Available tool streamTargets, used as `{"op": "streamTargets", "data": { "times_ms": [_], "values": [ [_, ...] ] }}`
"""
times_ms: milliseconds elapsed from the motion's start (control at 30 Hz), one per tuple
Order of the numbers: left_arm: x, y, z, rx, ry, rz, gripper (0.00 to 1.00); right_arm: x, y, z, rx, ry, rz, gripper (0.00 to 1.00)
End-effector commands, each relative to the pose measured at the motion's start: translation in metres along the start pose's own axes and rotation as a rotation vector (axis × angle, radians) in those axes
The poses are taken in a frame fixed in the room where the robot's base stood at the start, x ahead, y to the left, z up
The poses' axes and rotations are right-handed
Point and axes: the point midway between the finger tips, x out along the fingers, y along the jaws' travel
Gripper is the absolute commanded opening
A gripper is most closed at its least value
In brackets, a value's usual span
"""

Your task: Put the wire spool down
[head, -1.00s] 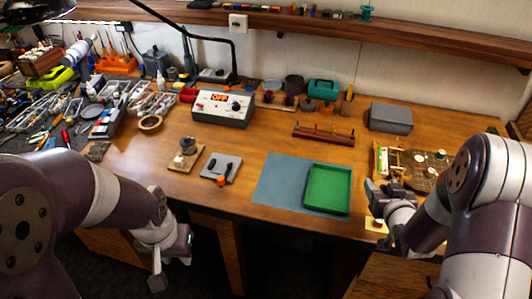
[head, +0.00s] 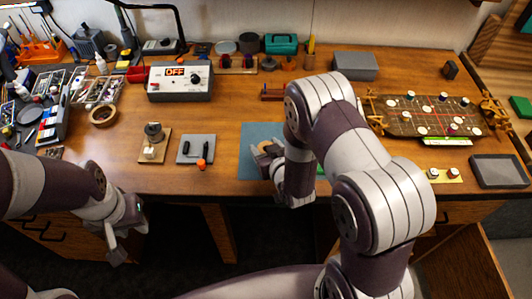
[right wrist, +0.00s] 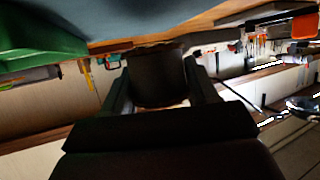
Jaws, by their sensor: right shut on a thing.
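My right gripper (right wrist: 158,88) is shut on the wire spool (right wrist: 158,72), a dark cylinder between its two fingers in the right wrist view. In the head view the right gripper (head: 275,165) is over the blue-grey mat (head: 257,133). A small tan part of the spool (head: 264,149) shows there, and my wrist hides the rest. I cannot tell whether the spool touches the mat. My left gripper (head: 118,250) hangs empty in front of the table's front edge, and its finger gap is unclear.
The green tray (right wrist: 35,38) is beside the spool, mostly hidden by my right arm in the head view. A grey pad with tools (head: 196,149) and a small wooden stand (head: 153,148) lie left of the mat. The racecar deck (head: 425,115) is right.

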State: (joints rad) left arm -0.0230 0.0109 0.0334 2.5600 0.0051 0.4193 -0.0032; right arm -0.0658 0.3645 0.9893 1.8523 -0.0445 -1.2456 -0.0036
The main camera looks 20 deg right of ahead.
Motion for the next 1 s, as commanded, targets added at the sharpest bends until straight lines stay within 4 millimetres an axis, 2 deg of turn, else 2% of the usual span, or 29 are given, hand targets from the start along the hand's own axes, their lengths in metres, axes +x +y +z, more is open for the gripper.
{"op": "streamTargets", "data": {
  "times_ms": [33, 167, 533, 567, 633, 1000],
  "values": [
    [-0.002, 0.0, 0.0, 0.0, 0.0, 0.0, 0.34, 0.003, 0.0, 0.011, 0.0, -0.007, 0.0, 0.25],
    [-0.003, 0.0, 0.0, 0.0, 0.0, 0.0, 0.34, 0.011, 0.0, 0.028, 0.0, -0.003, 0.0, 0.25],
    [0.002, 0.0, 0.0, 0.0, 0.0, 0.0, 0.34, 0.013, 0.001, 0.034, 0.0, -0.001, 0.0, 0.25],
    [0.002, 0.0, 0.0, 0.0, 0.0, 0.0, 0.34, 0.013, 0.001, 0.034, 0.0, -0.002, 0.0, 0.62],
    [0.001, 0.0, 0.0, 0.0, 0.0, 0.0, 0.34, 0.013, 0.001, 0.032, 0.0, -0.002, 0.0, 0.84],
    [-0.004, 0.0, -0.001, 0.0, 0.0, 0.0, 0.34, 0.011, 0.001, 0.027, 0.0, -0.002, 0.0, 0.84]
  ]
}}
